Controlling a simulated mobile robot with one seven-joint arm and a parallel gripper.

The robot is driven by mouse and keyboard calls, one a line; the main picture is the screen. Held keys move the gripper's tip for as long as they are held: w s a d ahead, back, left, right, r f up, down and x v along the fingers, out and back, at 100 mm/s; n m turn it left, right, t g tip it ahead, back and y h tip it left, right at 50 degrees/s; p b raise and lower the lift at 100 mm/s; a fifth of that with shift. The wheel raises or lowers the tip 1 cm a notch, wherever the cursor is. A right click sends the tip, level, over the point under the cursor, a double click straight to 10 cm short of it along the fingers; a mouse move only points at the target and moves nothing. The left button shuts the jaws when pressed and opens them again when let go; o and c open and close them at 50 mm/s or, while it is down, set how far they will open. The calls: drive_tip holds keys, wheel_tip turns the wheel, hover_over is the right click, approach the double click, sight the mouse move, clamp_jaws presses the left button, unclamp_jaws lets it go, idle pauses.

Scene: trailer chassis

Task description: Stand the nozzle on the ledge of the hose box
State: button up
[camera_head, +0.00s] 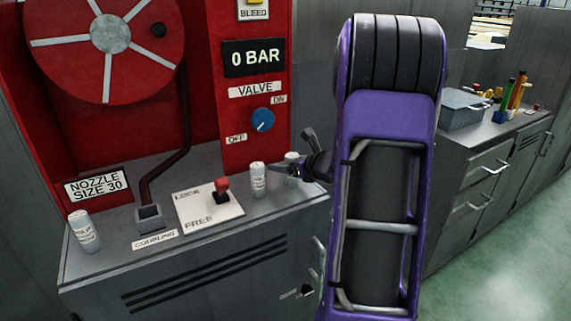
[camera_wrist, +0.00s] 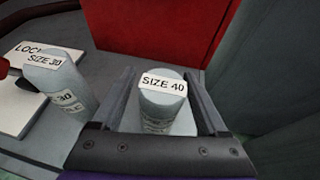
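The hose box has a grey ledge (camera_head: 118,218) below its red panel. A pale nozzle (camera_head: 84,231) stands at the ledge's left end, its label too small to read. A second nozzle (camera_head: 258,180) stands right of the lever plate; in the wrist view this nozzle (camera_wrist: 57,82) is marked SIZE 30. A third nozzle (camera_head: 291,157), marked SIZE 40 in the wrist view (camera_wrist: 162,98), is at the ledge's right end. My gripper (camera_head: 300,168) is around it: the open fingers (camera_wrist: 160,85) are on either side, with gaps showing. Its lower part is partly hidden.
A sign (camera_head: 97,186) reads NOZZLE SIZE 30. The coupling socket (camera_head: 149,217) and the red-knobbed lever (camera_head: 221,188) are on the ledge. The lever is near LOCK. The blue valve knob (camera_head: 262,120) and a 0 BAR display (camera_head: 254,58) are above. A workbench (camera_head: 480,135) stands right.

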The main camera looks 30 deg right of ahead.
drive_tip(key=shift+r, duration=0.25)
drive_tip(key=p+v, duration=0.1)
drive_tip(key=v, duration=1.1)
drive_tip(key=shift+f, duration=0.15)
